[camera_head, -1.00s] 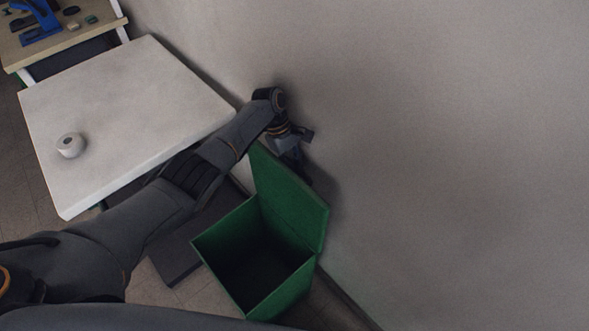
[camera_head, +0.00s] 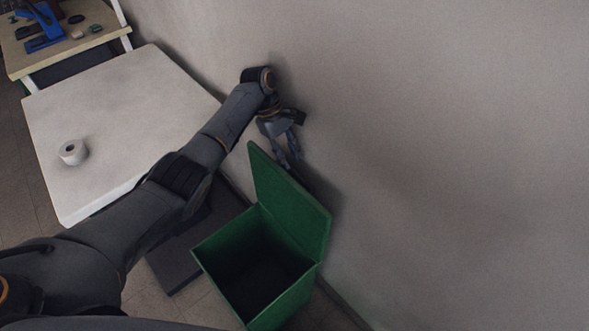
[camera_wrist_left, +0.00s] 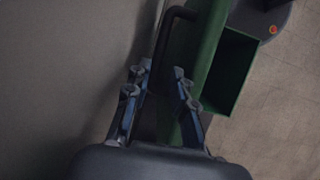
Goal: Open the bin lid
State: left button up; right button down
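The green bin (camera_head: 228,262) stands on the floor by the wall with its dark inside exposed. Its lid (camera_head: 292,208) is raised, standing steeply along the wall side. My left gripper (camera_head: 289,160) is behind the lid's upper edge, between lid and wall. In the left wrist view the two fingers of the gripper (camera_wrist_left: 160,92) are spread apart. A dark bar-like handle (camera_wrist_left: 161,45) on the lid (camera_wrist_left: 192,50) runs down toward the space between them; I cannot tell whether it touches a finger. The bin's opening (camera_wrist_left: 230,72) shows beyond the lid. My right gripper is not in view.
A white table (camera_head: 115,115) with a white roll (camera_head: 73,152) stands left of the bin, partly under my left arm. A wooden-topped table (camera_head: 85,38) with a blue object (camera_head: 42,30) is at the back left. The grey wall (camera_head: 450,150) is close behind the lid.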

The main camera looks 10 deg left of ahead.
pick_arm(q)
jog(key=shift+v, duration=2.3)
